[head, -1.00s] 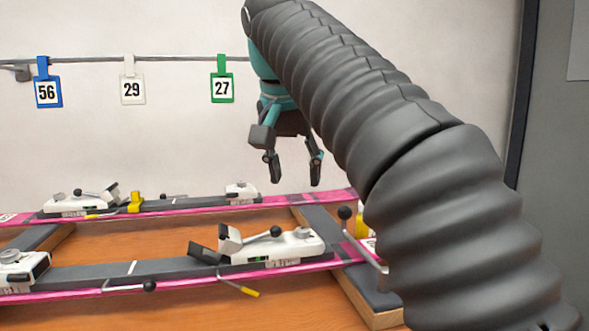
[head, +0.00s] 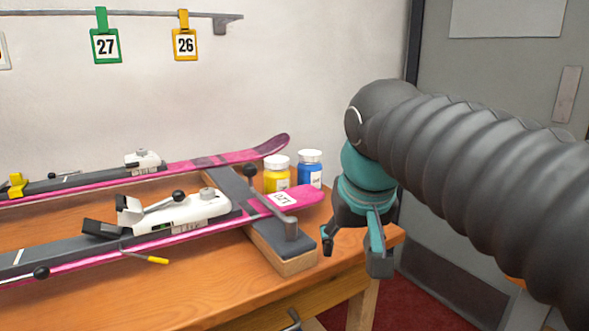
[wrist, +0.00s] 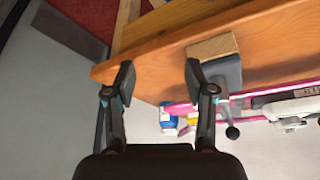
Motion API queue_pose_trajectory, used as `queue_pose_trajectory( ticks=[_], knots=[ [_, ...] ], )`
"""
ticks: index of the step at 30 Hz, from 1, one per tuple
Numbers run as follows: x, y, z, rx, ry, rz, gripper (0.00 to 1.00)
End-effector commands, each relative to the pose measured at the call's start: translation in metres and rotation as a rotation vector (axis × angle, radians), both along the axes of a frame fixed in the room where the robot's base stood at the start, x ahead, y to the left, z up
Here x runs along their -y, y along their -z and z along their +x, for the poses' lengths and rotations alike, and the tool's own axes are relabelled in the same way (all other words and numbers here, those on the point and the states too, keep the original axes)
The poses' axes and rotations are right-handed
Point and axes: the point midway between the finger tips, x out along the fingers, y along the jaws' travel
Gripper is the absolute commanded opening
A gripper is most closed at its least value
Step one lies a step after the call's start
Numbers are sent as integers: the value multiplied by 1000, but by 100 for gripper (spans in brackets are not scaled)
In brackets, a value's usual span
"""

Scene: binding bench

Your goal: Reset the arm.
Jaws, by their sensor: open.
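My gripper (head: 352,250) hangs at the right end of the bench in the head view, fingers pointing down, beside the bench's right corner. In the wrist view my gripper (wrist: 158,80) shows two fingers spread apart with nothing between them. The bench edge and floor lie beyond the fingertips there. My arm reaches in from the right of the head view and bends down at the gripper.
Pink skis (head: 275,198) rest on a padded cradle (head: 268,225) on the wooden bench (head: 180,290). A yellow jar (head: 277,176) and a blue jar (head: 310,170) stand behind. Numbered tags hang from a wall rail (head: 140,14). A grey door (head: 500,70) is at right.

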Motion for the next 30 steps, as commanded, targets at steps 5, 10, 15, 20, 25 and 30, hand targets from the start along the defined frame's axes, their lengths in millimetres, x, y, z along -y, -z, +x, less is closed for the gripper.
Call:
queue_pose_trajectory(
  ticks=[5, 10, 15, 20, 25, 30],
  knots=[
    [40, 65, -43, 19, 26, 5, 54],
    [63, 122, -78, 39, 48, 5, 54],
    [73, 157, -99, 50, 62, 5, 54],
    [75, 166, -104, 54, 65, 4, 54],
    [75, 166, -104, 54, 65, 4, 54],
    [75, 166, -104, 54, 65, 4, 54]
  ],
)
